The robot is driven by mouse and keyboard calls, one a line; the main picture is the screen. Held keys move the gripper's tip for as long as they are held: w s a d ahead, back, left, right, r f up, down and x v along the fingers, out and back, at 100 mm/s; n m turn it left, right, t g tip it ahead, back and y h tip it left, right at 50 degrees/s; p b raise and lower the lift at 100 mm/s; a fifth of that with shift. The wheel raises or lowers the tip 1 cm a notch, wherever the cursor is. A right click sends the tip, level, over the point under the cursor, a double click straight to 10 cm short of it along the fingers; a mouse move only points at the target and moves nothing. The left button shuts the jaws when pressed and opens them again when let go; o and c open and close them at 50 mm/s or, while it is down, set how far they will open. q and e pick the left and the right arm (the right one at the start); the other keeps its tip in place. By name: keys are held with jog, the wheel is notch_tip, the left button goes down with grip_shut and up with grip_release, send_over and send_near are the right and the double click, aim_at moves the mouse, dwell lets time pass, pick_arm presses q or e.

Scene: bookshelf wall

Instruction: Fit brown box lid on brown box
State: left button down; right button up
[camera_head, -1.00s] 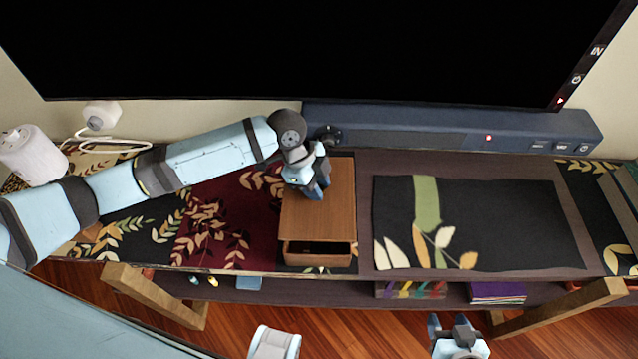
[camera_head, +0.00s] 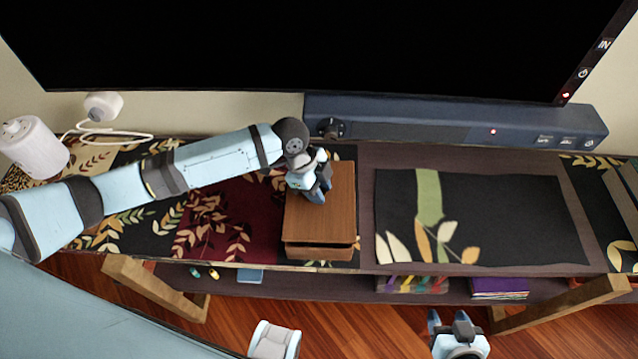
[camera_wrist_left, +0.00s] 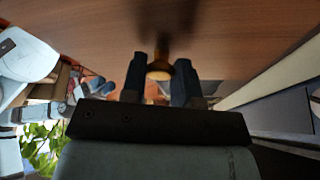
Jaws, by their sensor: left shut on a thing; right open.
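The brown box lid (camera_head: 328,222) lies over the brown box (camera_head: 318,253) on the shelf top. Only a strip of the box's front wall shows below the lid's front edge, and the inside is hidden. My left gripper (camera_head: 316,194) is over the lid. In the left wrist view my left gripper (camera_wrist_left: 160,75) is shut on the small round knob (camera_wrist_left: 158,68) of the wooden lid (camera_wrist_left: 245,35). I cannot tell whether the lid is fully seated. My right gripper (camera_head: 449,320) is open and empty, below and in front of the shelf.
A dark patterned mat (camera_head: 490,220) lies flat to the right of the box. A dark soundbar (camera_head: 450,124) and a large black screen (camera_head: 300,45) stand behind. A white cylinder (camera_head: 33,147) stands at the far left. The mat to the right is clear.

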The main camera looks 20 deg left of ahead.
pick_arm(q)
jog(key=shift+f, duration=0.7)
jog(key=shift+r, duration=0.1)
jog(key=shift+p, duration=0.45)
dwell(0.6)
jog(key=shift+p, duration=0.6)
dwell(0.5)
jog(key=shift+f+b, duration=0.5)
jog(key=shift+f, duration=0.65)
jog(key=c, duration=0.8)
grip_release()
